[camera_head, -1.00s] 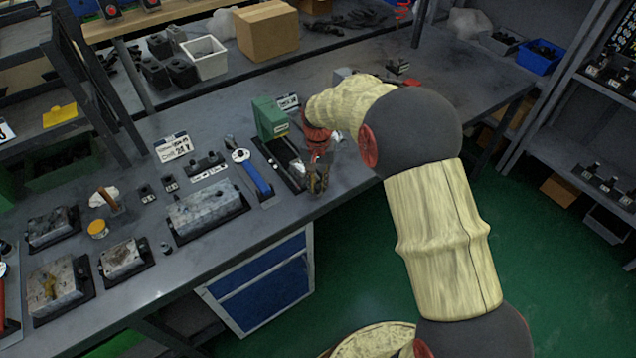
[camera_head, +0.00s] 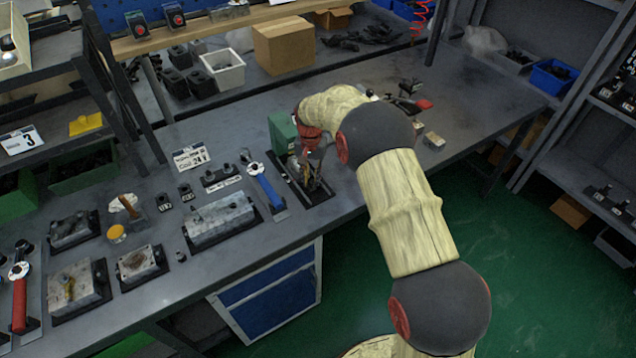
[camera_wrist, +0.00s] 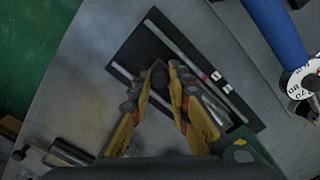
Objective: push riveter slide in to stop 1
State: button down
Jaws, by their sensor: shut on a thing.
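The riveter is a green block (camera_head: 282,132) at the back end of a black base plate (camera_head: 318,194) with pale rails. In the wrist view the plate (camera_wrist: 143,45) runs diagonally, with two light rails, a red mark (camera_wrist: 206,78) and two small pale tags (camera_wrist: 221,82) beside the far rail. My gripper (camera_head: 313,182) is low over the plate, in front of the green block. In the wrist view my gripper (camera_wrist: 161,72) has its fingertips nearly together on a small dark piece between the rails, which I take as the slide; the fingers mostly hide it.
A blue-handled tool (camera_head: 266,186) lies left of the plate, close to my gripper. A grey metal block (camera_head: 220,220) lies further left. A cardboard box (camera_head: 285,45) and a white bin (camera_head: 223,68) stand behind. The bench to the right has bare room.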

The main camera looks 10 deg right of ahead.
jog(key=shift+w+a, duration=0.3)
jog(key=shift+w, duration=0.55)
jog(key=c, duration=1.7)
grip_release()
jog(key=shift+o, duration=0.2)
notch_tip(320, 180, up, 12)
